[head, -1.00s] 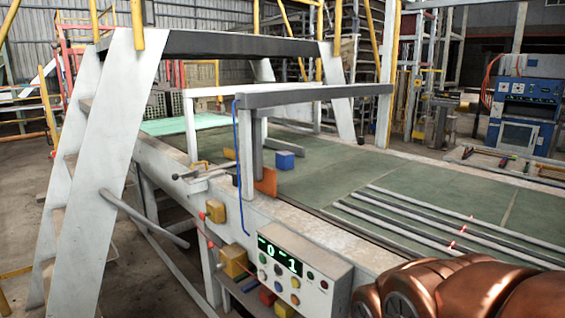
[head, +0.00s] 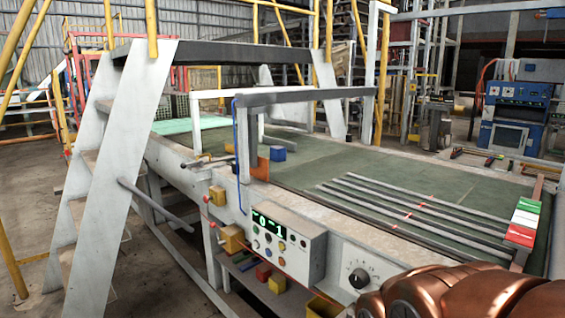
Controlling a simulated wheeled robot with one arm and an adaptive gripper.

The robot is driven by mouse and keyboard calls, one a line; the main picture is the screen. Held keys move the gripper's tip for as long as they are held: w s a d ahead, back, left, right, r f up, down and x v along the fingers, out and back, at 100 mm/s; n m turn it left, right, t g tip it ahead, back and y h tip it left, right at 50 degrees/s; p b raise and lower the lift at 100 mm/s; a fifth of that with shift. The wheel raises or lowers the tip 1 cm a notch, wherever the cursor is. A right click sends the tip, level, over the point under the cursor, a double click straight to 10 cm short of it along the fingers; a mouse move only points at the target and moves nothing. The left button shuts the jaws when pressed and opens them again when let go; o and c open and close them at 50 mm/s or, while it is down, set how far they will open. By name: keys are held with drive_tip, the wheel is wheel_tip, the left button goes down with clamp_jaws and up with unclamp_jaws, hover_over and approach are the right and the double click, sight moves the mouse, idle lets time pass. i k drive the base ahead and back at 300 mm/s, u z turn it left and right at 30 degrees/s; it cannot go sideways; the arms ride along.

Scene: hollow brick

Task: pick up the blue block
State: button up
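The blue block (head: 277,153) sits on the green conveyor bed (head: 330,160), just right of an upright grey post and near an orange plate (head: 261,169). It is small in view and stands clear on its right side. Copper-coloured rounded parts of my arm fill the bottom right corner. My gripper's fingers do not show, so its state is hidden. The block is far from these arm parts.
A control box (head: 270,238) with a green display is on the conveyor's near side. Grey rails (head: 400,215) lie across the bed. A white stepped crossover (head: 120,150) stands left; a grey beam (head: 305,95) spans above the block. Floor is open at lower left.

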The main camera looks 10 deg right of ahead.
sight(278, 153)
drive_tip(key=z, duration=0.1)
drive_tip(key=k, duration=0.45)
drive_tip(key=u, duration=1.4)
drive_tip(key=i, duration=1.9)
drive_tip(key=z, duration=1.25)
drive_tip(key=i, duration=0.5)
drive_tip(key=z, duration=0.4)
